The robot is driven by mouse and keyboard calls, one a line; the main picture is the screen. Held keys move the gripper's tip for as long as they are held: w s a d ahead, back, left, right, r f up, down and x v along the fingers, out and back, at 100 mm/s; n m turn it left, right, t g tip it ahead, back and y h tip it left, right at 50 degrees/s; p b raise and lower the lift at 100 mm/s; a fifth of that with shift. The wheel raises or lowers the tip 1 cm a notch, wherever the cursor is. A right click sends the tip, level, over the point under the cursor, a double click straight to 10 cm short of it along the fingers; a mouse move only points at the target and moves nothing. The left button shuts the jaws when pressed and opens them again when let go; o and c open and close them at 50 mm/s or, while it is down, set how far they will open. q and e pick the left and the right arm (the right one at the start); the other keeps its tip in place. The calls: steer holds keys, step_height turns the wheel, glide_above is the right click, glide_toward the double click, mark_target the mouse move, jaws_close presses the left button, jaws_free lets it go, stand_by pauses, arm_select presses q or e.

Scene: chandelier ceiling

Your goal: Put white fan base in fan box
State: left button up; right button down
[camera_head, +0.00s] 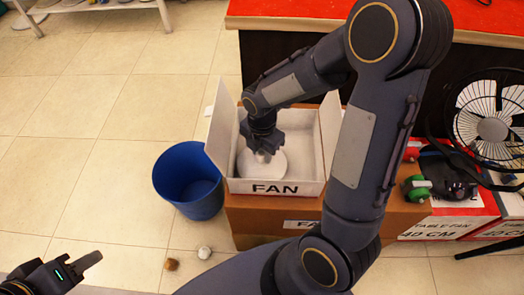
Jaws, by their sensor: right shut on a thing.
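The white fan base (262,173), a round disc with a short stem, is inside the open fan box (272,187), whose front wall reads "FAN". My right gripper (266,152) reaches down into the box and is shut on the stem of the base. The base looks low in the box, but I cannot tell whether it touches the floor of the box. My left gripper (88,262) is at the lower left, away from the box. Only part of it shows, so its opening is unclear.
A blue bin (188,181) stands left of the box. The fan box rests on a brown carton (240,212). A white-bladed fan (492,128) and dark tools (450,175) are to the right. Two small round objects (204,252) lie on the floor. The tiled floor at left is clear.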

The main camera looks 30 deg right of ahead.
steer(key=shift+f, duration=0.15)
steer(key=c, duration=1)
jaws_free()
steer(key=shift+c, duration=0.2)
step_height(320, 180, up, 11)
steer(key=p, duration=0.4)
steer(key=s+a+r+m+t+y, duration=0.1)
steer(key=s+r+m+t+y, duration=0.1)
steer(key=s+r+m, duration=0.2)
steer(key=s+a+r+m+t+y, duration=0.1)
steer(key=s+r+m+t, duration=0.2)
steer(key=s+m, duration=0.7)
steer(key=r+m, duration=0.1)
steer(key=m, duration=0.9)
steer(key=shift+s+a+t+y, duration=0.15)
steer(key=shift+s+t+y, duration=0.15)
steer(key=shift+s+y, duration=0.1)
steer(key=shift+r, duration=0.1)
